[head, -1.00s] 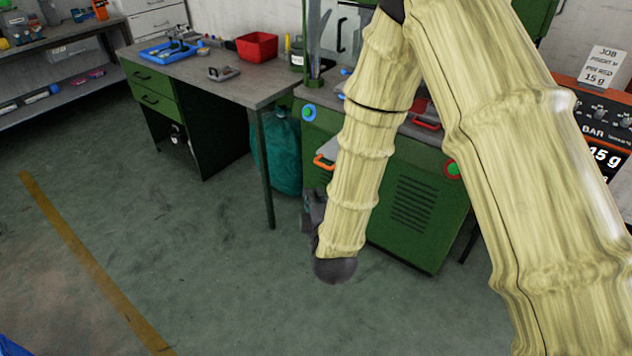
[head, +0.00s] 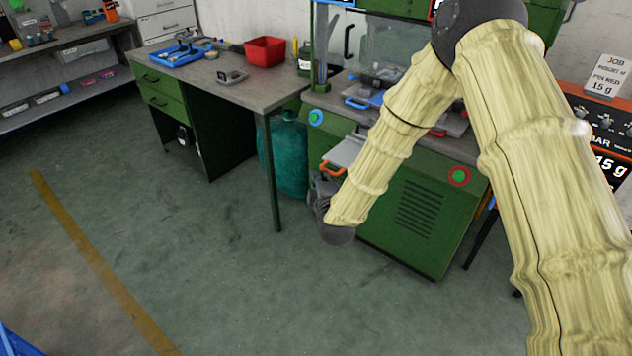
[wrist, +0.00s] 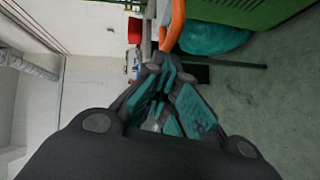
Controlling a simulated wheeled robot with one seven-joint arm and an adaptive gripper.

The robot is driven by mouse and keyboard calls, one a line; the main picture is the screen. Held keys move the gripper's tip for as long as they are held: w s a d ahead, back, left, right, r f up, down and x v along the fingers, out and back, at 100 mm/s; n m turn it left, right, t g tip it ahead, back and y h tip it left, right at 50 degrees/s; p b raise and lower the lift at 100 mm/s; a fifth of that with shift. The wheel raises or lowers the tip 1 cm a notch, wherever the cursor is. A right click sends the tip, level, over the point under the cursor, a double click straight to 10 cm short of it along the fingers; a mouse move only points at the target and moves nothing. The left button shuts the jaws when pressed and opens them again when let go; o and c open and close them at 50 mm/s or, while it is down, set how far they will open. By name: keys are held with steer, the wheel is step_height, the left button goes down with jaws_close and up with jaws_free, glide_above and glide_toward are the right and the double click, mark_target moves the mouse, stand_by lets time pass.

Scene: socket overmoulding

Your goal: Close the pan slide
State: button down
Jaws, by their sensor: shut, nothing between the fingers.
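The pan slide appears to be the flat grey tray (head: 347,151) sticking out of the front of the green machine, with an orange handle (head: 332,169) at its outer end. My gripper (head: 322,185) is close to that handle in the head view, partly hidden by my wrist and forearm. In the wrist view my gripper (wrist: 165,75) has its teal-padded fingers shut and empty. The orange handle (wrist: 175,25) shows just beyond the fingertips there. I cannot tell whether they touch.
The green machine (head: 415,215) also has a blue handle (head: 356,103) higher up and a red-ringed green button (head: 459,176). A teal bag or cylinder (head: 285,158) stands left of it under the grey-topped workbench (head: 205,80). The floor (head: 190,270) in front is clear.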

steer(key=shift+w+d+f, duration=0.15)
steer(key=shift+w+d, duration=0.05)
steer(key=shift+w, duration=0.15)
